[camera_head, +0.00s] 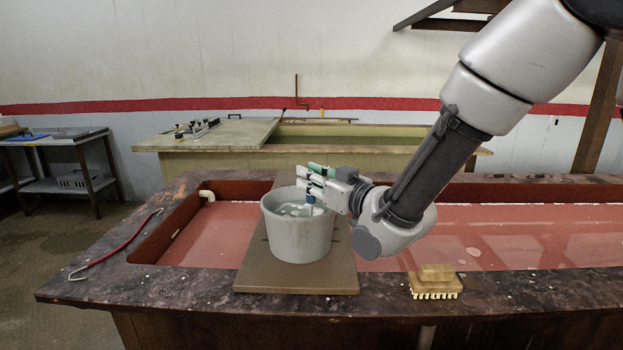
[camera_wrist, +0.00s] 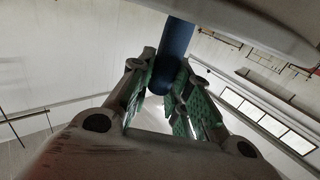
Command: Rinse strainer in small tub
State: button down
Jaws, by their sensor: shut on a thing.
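The small grey tub (camera_head: 297,235) stands upright on a brown board laid over the red tank. Pale liquid with whitish patches shows inside it. My gripper (camera_head: 312,184) is over the right part of the tub's mouth and reaches in from the right. It is shut on a blue handle (camera_head: 310,199), which I take to be the strainer's. A thin part below the handle goes down into the tub. The strainer's head is hidden inside the tub. In the wrist view the blue handle (camera_wrist: 174,50) sits between the green-padded fingers.
The brown board (camera_head: 295,279) spans the tank's front rim. A yellowish brush (camera_head: 435,282) lies on the rim at right. A red-handled hook tool (camera_head: 115,246) lies on the left rim. Reddish liquid (camera_head: 500,240) fills the tank. A side table (camera_head: 60,140) stands far left.

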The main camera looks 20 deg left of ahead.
jog(key=shift+f, duration=0.75)
jog(key=shift+r, duration=0.4)
dwell(0.8)
jog(key=shift+r, duration=4.2)
